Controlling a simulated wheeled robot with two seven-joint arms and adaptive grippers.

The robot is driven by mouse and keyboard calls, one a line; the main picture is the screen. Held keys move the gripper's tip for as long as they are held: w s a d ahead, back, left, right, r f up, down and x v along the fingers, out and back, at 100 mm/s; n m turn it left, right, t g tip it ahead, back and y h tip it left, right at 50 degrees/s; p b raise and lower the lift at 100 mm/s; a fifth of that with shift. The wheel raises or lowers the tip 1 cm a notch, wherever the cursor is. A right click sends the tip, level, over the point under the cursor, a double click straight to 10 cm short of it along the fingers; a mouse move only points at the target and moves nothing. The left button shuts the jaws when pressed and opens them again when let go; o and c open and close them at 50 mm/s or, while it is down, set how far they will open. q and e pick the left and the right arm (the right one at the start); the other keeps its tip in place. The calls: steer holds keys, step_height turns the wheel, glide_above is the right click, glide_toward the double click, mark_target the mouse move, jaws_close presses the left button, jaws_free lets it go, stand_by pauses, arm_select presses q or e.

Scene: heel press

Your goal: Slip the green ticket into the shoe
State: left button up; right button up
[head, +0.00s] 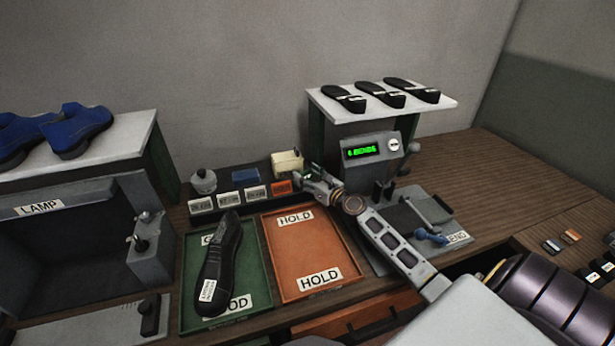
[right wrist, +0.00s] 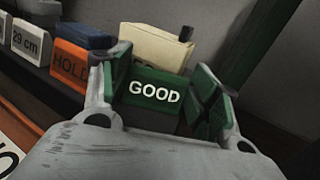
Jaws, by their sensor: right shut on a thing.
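The green ticket (right wrist: 153,94), marked GOOD, sits between the fingers of my right gripper (right wrist: 160,90) in the right wrist view. In the head view my right gripper (head: 307,178) is at the right end of the ticket rack (head: 238,203), by the orange HOLD ticket (head: 281,187). The fingers are shut on the green ticket, which is hard to make out in the head view. The black shoe (head: 215,265) lies on the green tray (head: 258,275), left of and nearer than the gripper, with a white label near its front end. My left gripper is not in view.
An orange HOLD tray (head: 300,250) lies empty beside the green one. The press (head: 372,150) with its lit display stands right of the gripper. A cream box (head: 287,162) is behind the rack. A lamp cabinet (head: 75,250) stands left; the shelf (head: 325,108) holds black soles.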

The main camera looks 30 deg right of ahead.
steer(key=o, duration=0.7)
steer(key=shift+r, duration=0.1)
steer(key=shift+s+d, duration=0.2)
steer(key=shift+s, duration=1.05)
steer(key=shift+s+d, duration=0.2)
steer(key=shift+s, duration=1)
steer(key=shift+s+d, duration=0.2)
steer(key=shift+s, duration=1.05)
